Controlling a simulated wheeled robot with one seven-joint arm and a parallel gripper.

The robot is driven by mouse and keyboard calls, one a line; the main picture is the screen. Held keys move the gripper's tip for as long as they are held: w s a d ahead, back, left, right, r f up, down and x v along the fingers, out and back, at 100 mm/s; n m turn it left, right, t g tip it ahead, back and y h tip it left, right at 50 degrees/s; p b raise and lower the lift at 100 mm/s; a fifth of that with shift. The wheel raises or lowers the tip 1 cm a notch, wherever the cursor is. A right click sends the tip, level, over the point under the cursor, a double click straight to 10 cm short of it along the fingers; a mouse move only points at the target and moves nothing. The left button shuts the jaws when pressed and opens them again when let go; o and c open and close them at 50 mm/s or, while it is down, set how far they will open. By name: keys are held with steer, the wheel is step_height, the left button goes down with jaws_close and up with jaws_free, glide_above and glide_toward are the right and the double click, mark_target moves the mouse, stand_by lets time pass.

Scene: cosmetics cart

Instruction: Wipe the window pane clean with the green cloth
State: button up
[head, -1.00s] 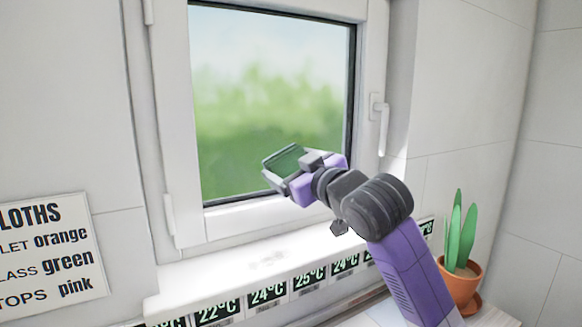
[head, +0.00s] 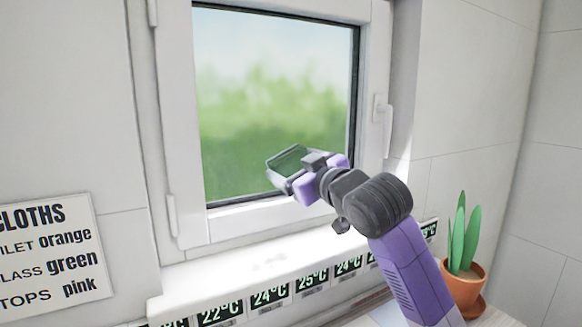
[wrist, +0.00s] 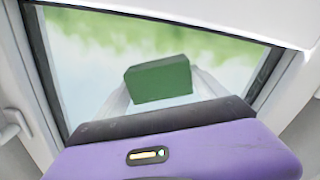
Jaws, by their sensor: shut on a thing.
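The window pane (head: 270,90) is set in a white frame and shows a blurred green and pale blue outdoors. No distinct dirt mark can be made out on it. My gripper (head: 279,172) is in front of the pane's lower part, right of its middle. In the wrist view, the green cloth (wrist: 158,80) is a block-like pad between my two fingers, which are shut on it. The pane (wrist: 90,60) lies behind the cloth there. I cannot tell whether the cloth touches the glass.
A white sill (head: 240,265) with faint grey marks runs below the window. A temperature strip (head: 268,298) is along its front. A window handle (head: 382,123) is at right. A potted plant (head: 462,275) stands lower right. A cloth colour sign (head: 50,258) hangs at left.

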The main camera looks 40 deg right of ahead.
steer(key=shift+s+d, duration=0.25)
steer(key=shift+d, duration=0.55)
steer(key=shift+s+d, duration=0.2)
steer(key=shift+d, duration=0.6)
steer(key=shift+a, duration=0.1)
steer(key=shift+w+a, duration=0.2)
steer(key=shift+a, duration=0.7)
steer(key=shift+w+a+p, duration=0.2)
steer(key=shift+w+a, duration=0.05)
steer(key=shift+a, duration=0.25)
steer(key=shift+w+a+p, duration=0.2)
steer(key=shift+a, duration=0.25)
steer(key=v, duration=0.8)
steer(key=shift+p, duration=0.3)
